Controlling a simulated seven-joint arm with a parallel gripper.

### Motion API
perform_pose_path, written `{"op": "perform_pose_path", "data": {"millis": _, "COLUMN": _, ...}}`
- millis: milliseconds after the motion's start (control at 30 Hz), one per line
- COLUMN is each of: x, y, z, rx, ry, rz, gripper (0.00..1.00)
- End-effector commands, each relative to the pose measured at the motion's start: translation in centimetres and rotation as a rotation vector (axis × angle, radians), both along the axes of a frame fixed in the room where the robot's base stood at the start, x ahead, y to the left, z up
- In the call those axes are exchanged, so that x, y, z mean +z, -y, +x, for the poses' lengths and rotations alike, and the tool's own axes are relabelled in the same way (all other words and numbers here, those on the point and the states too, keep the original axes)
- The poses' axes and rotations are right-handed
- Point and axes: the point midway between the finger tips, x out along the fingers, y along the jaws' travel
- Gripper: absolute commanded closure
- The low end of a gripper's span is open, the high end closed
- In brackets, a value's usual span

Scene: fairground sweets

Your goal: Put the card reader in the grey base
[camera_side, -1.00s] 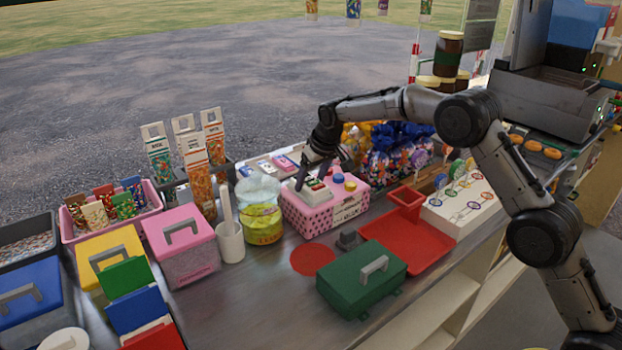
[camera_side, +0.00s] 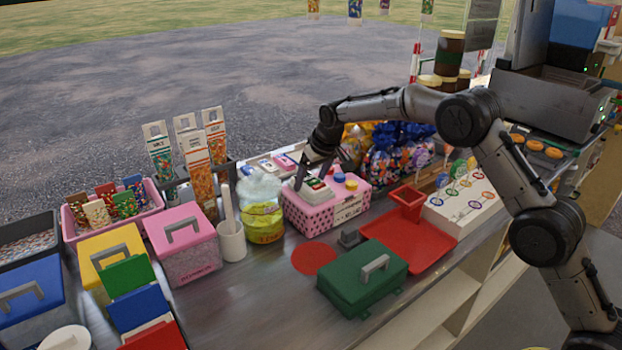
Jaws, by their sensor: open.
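The card reader (camera_side: 314,194), a pale device with red and green keys, lies on top of a pink dotted box (camera_side: 322,219) in the middle of the counter. My gripper (camera_side: 316,181) points down at it with its fingers open, at or just above the reader. Whether the fingers touch it cannot be told, and they cover part of it. The small grey base (camera_side: 350,238) stands on the counter in front of the pink box, right of a red round mat (camera_side: 313,259).
A green case (camera_side: 362,284) and a red tray (camera_side: 428,252) stand close to the base. Yellow and blue round pieces (camera_side: 345,181) share the box top. Bare counter lies left of the green case.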

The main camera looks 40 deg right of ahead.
Motion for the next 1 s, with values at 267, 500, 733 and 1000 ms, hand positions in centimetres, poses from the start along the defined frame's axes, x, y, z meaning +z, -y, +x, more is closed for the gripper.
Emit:
{"op": "perform_pose_path", "data": {"millis": 267, "x": -1.2, "y": 0.7, "z": -0.5, "rx": -0.007, "ry": -0.028, "rz": -0.007, "gripper": 0.00}}
{"op": "perform_pose_path", "data": {"millis": 500, "x": 2.6, "y": 0.5, "z": -1.4, "rx": -0.005, "ry": -0.019, "rz": -0.005, "gripper": 0.00}}
{"op": "perform_pose_path", "data": {"millis": 733, "x": 7.4, "y": 0.3, "z": -3.2, "rx": -0.003, "ry": -0.012, "rz": -0.003, "gripper": 0.00}}
{"op": "perform_pose_path", "data": {"millis": 1000, "x": 10.8, "y": 0.3, "z": -4.5, "rx": -0.002, "ry": -0.012, "rz": -0.002, "gripper": 0.00}}
